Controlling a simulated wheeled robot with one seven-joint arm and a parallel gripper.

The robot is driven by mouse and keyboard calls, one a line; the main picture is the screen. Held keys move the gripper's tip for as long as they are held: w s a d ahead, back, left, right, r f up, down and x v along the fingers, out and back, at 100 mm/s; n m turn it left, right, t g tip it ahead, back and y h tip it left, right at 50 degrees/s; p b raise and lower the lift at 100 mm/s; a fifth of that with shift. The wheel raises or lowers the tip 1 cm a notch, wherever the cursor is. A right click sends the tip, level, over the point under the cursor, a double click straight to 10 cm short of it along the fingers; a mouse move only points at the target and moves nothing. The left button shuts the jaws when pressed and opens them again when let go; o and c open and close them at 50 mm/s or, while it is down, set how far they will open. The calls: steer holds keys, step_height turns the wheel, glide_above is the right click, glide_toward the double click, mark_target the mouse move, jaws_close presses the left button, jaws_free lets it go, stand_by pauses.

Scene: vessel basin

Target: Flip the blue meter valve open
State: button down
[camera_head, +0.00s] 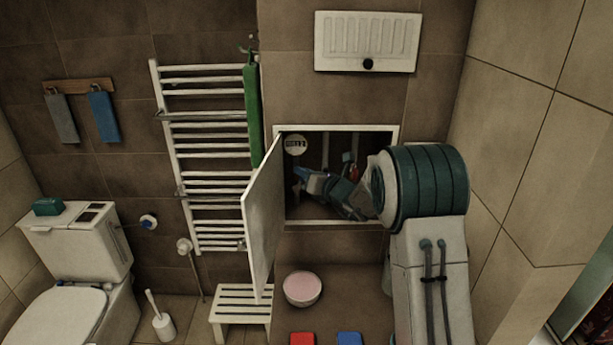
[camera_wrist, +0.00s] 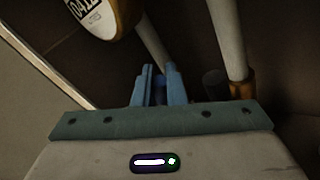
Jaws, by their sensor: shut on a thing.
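My gripper (camera_head: 304,181) reaches from the right into the open wall cabinet (camera_head: 340,223). It is shut on the blue meter valve (camera_head: 299,173), a small light-blue piece at the fingertips, left of centre in the cabinet and below the round meter (camera_head: 295,145). In the wrist view, my gripper's fingers (camera_wrist: 160,73) are close together below the meter (camera_wrist: 103,15). The valve's handle cannot be told apart from the blue fingers there, and its exact angle is unclear.
A red valve (camera_head: 353,172) sits to the right inside the cabinet. Vertical pipes (camera_wrist: 228,40) stand close to the fingers. The cabinet door (camera_head: 265,215) is swung open on the left, beside the towel rail (camera_head: 205,186). A stool (camera_head: 240,303) and bowl (camera_head: 302,289) are below.

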stand_by(0.3)
steer(key=c, duration=1.8)
jaws_free()
steer(key=b+v, duration=0.1)
steer(key=v, duration=0.3)
steer(key=b+v, duration=0.1)
steer(key=v, duration=0.4)
steer(key=b+v, duration=0.2)
steer(key=v, duration=0.2)
steer(key=shift+s+d+r, duration=0.15)
steer(key=shift+s+r, duration=0.15)
steer(key=shift+s, duration=0.05)
steer(key=shift+o, duration=0.2)
